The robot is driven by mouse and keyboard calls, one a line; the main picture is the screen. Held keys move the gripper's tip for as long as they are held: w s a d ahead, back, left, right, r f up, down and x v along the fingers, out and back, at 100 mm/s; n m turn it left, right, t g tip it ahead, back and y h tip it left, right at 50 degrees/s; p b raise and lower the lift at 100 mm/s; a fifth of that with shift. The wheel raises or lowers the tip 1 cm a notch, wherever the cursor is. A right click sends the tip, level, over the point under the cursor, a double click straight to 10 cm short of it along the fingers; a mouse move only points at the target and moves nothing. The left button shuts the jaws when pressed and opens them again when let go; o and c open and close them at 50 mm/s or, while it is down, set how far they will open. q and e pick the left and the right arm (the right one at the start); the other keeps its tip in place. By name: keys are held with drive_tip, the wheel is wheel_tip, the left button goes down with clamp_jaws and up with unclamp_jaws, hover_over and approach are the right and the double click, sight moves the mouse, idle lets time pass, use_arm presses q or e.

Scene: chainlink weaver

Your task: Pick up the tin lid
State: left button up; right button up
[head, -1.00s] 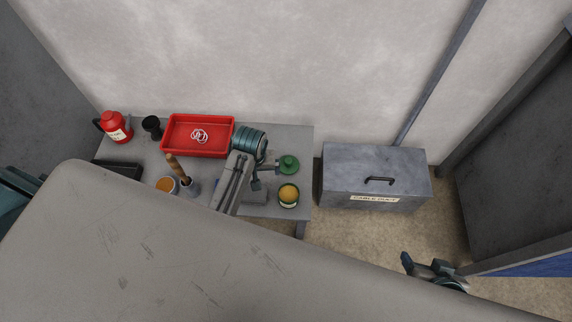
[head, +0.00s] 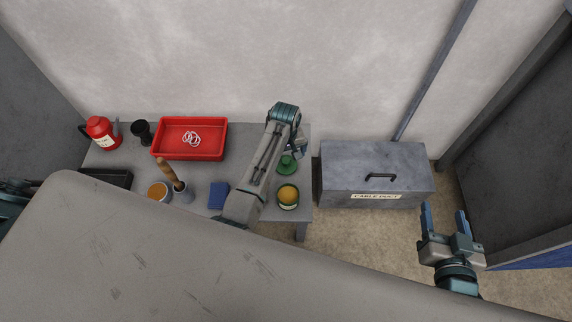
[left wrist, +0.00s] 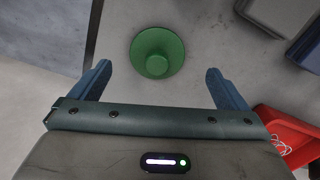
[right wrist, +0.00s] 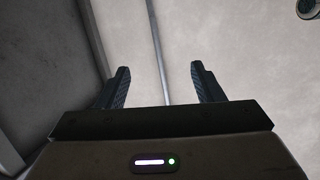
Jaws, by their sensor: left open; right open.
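The tin lid is a round green lid with a raised knob (head: 287,165), lying on the workbench's right part. In the left wrist view the lid (left wrist: 158,50) lies ahead between the two fingers, apart from them. My left gripper (head: 296,152) is open and empty, above and close to the lid, hiding part of it in the head view. The open tin (head: 288,206), green with yellow-orange contents, stands just in front of the lid. My right gripper (head: 444,217) is open and empty, away from the bench at the right.

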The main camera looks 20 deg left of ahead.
sight(286, 160)
use_arm(q)
drive_tip(key=shift+f, duration=0.3)
drive_tip(key=f, duration=0.1)
drive_tip(key=f+b, duration=0.1)
drive_tip(key=f, duration=0.1)
drive_tip(key=f+b, duration=0.1)
drive_tip(key=f, duration=0.1)
drive_tip(key=shift+w, duration=0.3)
use_arm(e)
wheel_tip(286, 160, up, 13)
drive_tip(key=w+t, duration=0.2)
drive_tip(key=t, duration=0.5)
drive_tip(key=shift+w+d+f+n+t, duration=0.15)
drive_tip(key=shift+w+d+n+t, duration=0.05)
drive_tip(key=shift+d+n+t, duration=0.2)
use_arm(q)
drive_tip(key=c, duration=1.1)
